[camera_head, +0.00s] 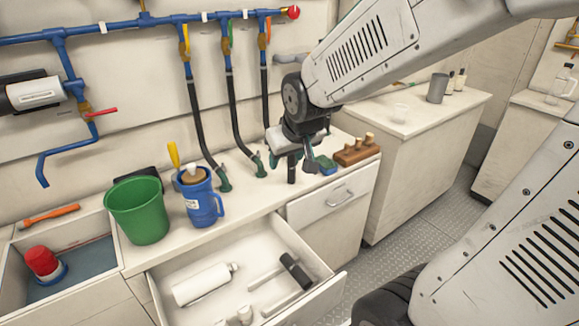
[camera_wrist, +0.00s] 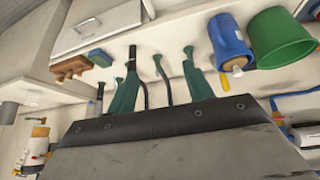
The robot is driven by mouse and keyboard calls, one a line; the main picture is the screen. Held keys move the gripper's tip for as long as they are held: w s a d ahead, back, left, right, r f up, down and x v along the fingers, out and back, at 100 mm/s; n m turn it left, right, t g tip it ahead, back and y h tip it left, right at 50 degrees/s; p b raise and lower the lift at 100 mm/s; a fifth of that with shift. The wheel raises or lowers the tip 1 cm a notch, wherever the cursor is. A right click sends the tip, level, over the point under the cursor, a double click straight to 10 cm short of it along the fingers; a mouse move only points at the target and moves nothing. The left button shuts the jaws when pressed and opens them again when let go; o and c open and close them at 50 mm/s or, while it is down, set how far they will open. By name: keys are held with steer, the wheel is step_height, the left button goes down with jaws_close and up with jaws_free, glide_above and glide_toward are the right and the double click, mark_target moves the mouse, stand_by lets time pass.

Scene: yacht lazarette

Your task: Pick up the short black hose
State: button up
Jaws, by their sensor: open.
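Three black hoses hang from the blue pipe in the head view. The left hose (camera_head: 197,120) and the middle hose (camera_head: 235,125) end in green nozzles at the counter. The right hose (camera_head: 265,95) shows the shortest length, its lower part hidden behind my gripper (camera_head: 292,160). I cannot tell for certain which is the short one. My gripper is open above the counter, pointing down. In the wrist view its green fingers (camera_wrist: 160,90) stand apart. A black upright end (camera_wrist: 131,60) shows beside the left finger; contact is unclear.
A blue jug (camera_head: 203,208) and green bucket (camera_head: 137,212) stand left on the counter. A wooden block (camera_head: 357,152) and a blue-green sponge (camera_head: 326,165) lie just right of my gripper.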

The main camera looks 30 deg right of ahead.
steer(key=w+d+f+t+h, duration=0.1)
steer(key=w+d+f+t, duration=0.15)
steer(key=w, duration=0.35)
steer(key=w+d+f+t, duration=0.1)
steer(key=w+d+f, duration=0.3)
steer(key=w, duration=0.1)
steer(key=m+t+h, duration=0.1)
steer(key=t, duration=0.4)
glide_toward(293, 166)
steer(key=w+a+r, duration=0.1)
steer(key=w+r, duration=0.1)
steer(key=w, duration=0.3)
step_height(293, 166, down, 5)
steer(key=s+d+t+h, duration=0.1)
steer(key=s+d+t, duration=0.1)
steer(key=t, duration=0.1)
steer(key=shift+m, duration=0.4)
steer(key=x, duration=0.8)
steer(key=shift+a, duration=0.25)
jaws_close()
